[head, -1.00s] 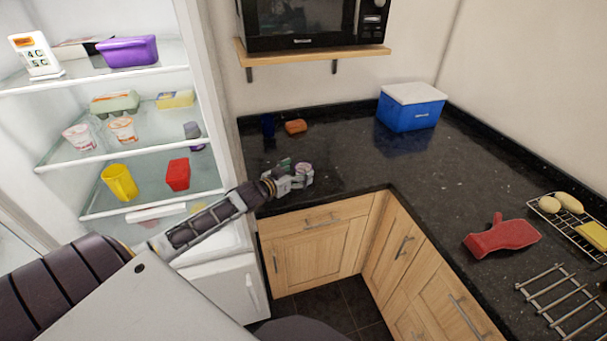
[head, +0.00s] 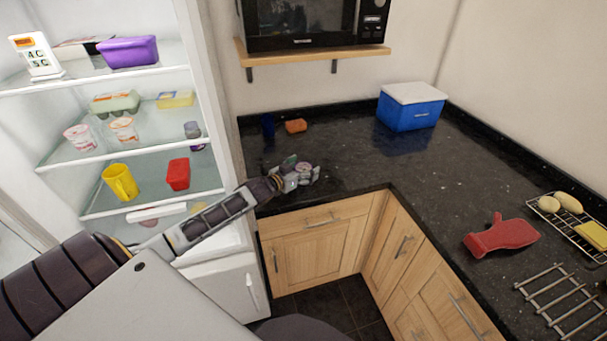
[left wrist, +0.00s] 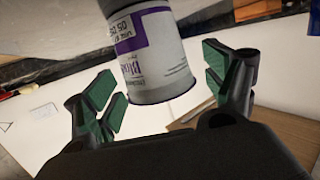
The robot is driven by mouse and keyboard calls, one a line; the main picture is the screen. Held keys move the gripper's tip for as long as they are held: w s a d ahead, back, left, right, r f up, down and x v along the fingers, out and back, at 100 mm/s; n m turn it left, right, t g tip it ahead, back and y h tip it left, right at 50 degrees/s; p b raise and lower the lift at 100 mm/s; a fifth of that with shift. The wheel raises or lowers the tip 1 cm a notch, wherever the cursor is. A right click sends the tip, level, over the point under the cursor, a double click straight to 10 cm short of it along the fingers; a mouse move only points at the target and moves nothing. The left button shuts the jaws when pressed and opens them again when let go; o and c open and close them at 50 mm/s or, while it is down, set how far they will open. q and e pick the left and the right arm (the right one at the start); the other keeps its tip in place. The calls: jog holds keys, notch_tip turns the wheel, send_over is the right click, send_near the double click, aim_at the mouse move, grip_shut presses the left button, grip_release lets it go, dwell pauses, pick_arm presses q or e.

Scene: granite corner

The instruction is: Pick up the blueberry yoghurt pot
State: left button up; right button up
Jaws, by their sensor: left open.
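The blueberry yoghurt pot (head: 304,167) is on the dark worktop near its front left edge, partly hidden by my left gripper (head: 308,176). In the left wrist view the pot (left wrist: 155,62) is white and grey with a purple label, its lettering partly readable. There my left gripper (left wrist: 165,92) is open, with green pads either side of the pot. Gaps show between pads and pot, and I see no contact. My right gripper is not in view.
An orange block (head: 296,126) and a dark blue item (head: 267,126) stand behind. A blue cooler box (head: 411,112) is in the corner. The open fridge (head: 140,148) is at left, with other pots on its shelf. A wooden shelf (head: 315,56) holds a microwave.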

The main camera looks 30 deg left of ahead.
aim_at(304, 167)
pick_arm(q)
jog(key=shift+c, duration=0.2)
jog(key=c, duration=1.2)
jog(key=shift+r, duration=0.15)
jog(key=shift+c, duration=0.2)
jog(key=shift+r, duration=4.9)
